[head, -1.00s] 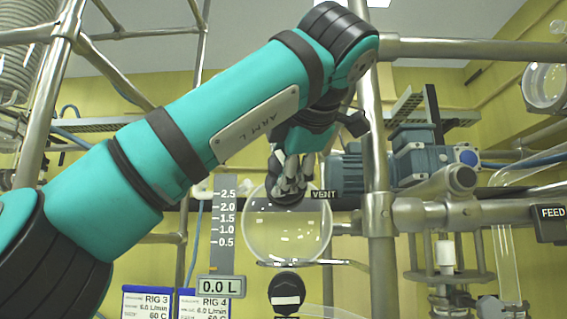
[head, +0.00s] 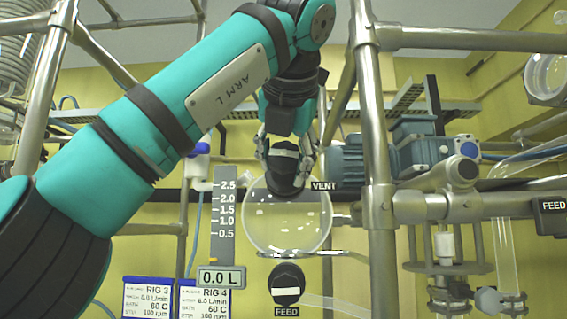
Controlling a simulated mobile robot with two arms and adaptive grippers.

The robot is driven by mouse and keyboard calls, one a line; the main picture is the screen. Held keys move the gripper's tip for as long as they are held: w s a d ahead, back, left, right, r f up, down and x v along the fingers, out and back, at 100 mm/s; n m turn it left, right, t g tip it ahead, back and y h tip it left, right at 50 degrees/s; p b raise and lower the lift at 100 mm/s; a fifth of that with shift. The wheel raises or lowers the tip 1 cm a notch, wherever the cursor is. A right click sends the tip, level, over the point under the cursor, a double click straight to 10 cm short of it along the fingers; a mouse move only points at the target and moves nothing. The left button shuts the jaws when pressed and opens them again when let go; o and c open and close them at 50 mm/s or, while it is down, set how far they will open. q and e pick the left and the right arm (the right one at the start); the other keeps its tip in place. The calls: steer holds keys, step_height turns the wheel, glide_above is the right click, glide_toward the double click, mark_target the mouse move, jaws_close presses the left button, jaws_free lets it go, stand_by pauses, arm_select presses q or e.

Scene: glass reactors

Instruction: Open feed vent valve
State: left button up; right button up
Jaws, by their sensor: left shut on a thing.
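The vent valve is a black knob (head: 285,166) with a white bar, on top of a round glass vessel (head: 287,216) and beside a VENT label (head: 324,186). The white bar lies roughly crosswise in the picture. My left gripper (head: 287,155) reaches down from above with its fingers on both sides of the knob and is shut on it. Its fingers partly cover the knob's sides. Below the vessel is a second black knob (head: 286,284) with a white bar and a FEED label. My right gripper is not in view.
A level scale (head: 223,215) with a 0.0 L display (head: 221,278) stands left of the vessel. A steel post (head: 376,180) and a blue motor (head: 415,150) are to the right. RIG 3 and RIG 4 cards (head: 148,298) hang at the lower left.

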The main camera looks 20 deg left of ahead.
arm_select(q)
steer(key=n+h+b, duration=0.1)
steer(key=n, duration=0.2)
steer(key=shift+f+n+h, duration=0.1)
steer(key=shift+n+h, duration=0.2)
steer(key=shift+n, duration=0.1)
steer(key=n+t+h+b, duration=0.1)
steer(key=n+b, duration=0.1)
steer(key=n, duration=0.1)
steer(key=shift+n, duration=0.3)
steer(key=n+t+h+b, duration=0.1)
steer(key=n+b, duration=0.2)
steer(key=shift+d+n, duration=0.1)
steer(key=shift+n, duration=0.3)
steer(key=n+t+h+b, duration=0.1)
steer(key=n+b, duration=0.2)
steer(key=n, duration=0.1)
steer(key=n+t+b, duration=0.1)
steer(key=n+b, duration=0.2)
steer(key=n, duration=0.1)
steer(key=n+t+b, duration=0.1)
steer(key=n+b, duration=0.1)
steer(key=n, duration=0.2)
steer(key=n+t+y+b, duration=0.1)
steer(key=n+b, duration=0.1)
steer(key=n, duration=0.2)
steer(key=shift+w, duration=0.1)
steer(key=shift+n+t+y, duration=0.3)
steer(key=shift+n+y, duration=0.2)
steer(key=shift+n, duration=0.9)
